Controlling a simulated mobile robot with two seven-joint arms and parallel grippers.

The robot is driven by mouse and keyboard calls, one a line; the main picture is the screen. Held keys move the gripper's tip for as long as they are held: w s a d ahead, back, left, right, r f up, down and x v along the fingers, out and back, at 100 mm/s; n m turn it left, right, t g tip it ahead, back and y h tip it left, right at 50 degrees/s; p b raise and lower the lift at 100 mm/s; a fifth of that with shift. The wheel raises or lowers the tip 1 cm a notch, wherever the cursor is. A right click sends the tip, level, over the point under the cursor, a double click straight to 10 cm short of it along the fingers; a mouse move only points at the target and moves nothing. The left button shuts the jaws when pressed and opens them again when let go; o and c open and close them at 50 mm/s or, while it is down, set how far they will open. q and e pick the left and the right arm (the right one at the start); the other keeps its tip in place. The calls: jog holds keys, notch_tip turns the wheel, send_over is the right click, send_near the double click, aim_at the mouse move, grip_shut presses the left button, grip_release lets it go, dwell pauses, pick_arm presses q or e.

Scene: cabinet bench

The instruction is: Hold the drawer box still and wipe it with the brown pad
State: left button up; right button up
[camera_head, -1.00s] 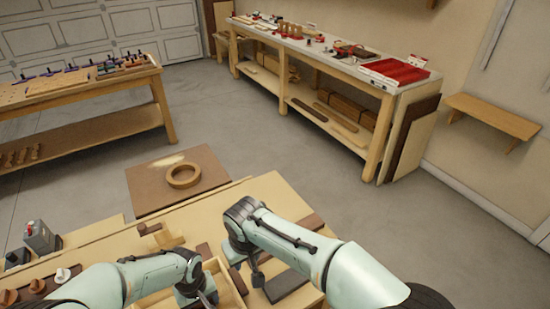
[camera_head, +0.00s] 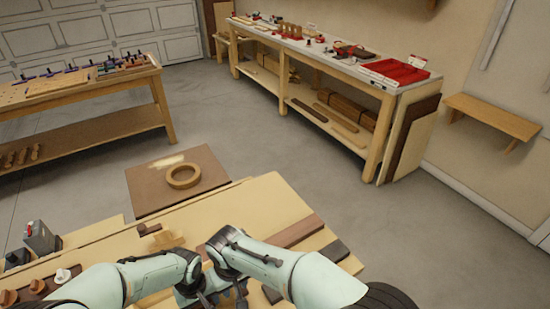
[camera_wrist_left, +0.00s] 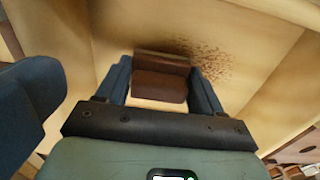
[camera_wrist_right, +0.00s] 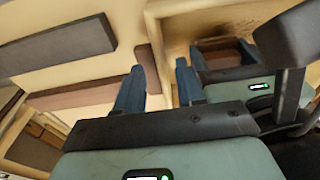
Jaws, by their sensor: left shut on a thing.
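The brown pad (camera_wrist_left: 160,84) is between the fingers of my left gripper (camera_wrist_left: 160,72), which is shut on it. The pad is inside the pale wooden drawer box (camera_wrist_left: 277,80), at its floor. Brown specks (camera_wrist_left: 212,62) lie on the floor beside the pad. My right gripper (camera_wrist_right: 160,82) is open, with its fingers on either side of a box wall (camera_wrist_right: 160,48); I cannot tell whether they touch it. In the head view my arms hide most of the box.
A dark grey bar (camera_head: 334,250) and a brown strip (camera_head: 297,231) lie on the bench right of my right arm. Knobs (camera_head: 38,286) and a grey block (camera_head: 40,237) stand at left.

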jog(key=shift+w+f, duration=0.1)
jog(key=shift+f, duration=1.05)
grip_shut()
jog(key=shift+a+r, duration=0.1)
jog(key=shift+r, duration=0.05)
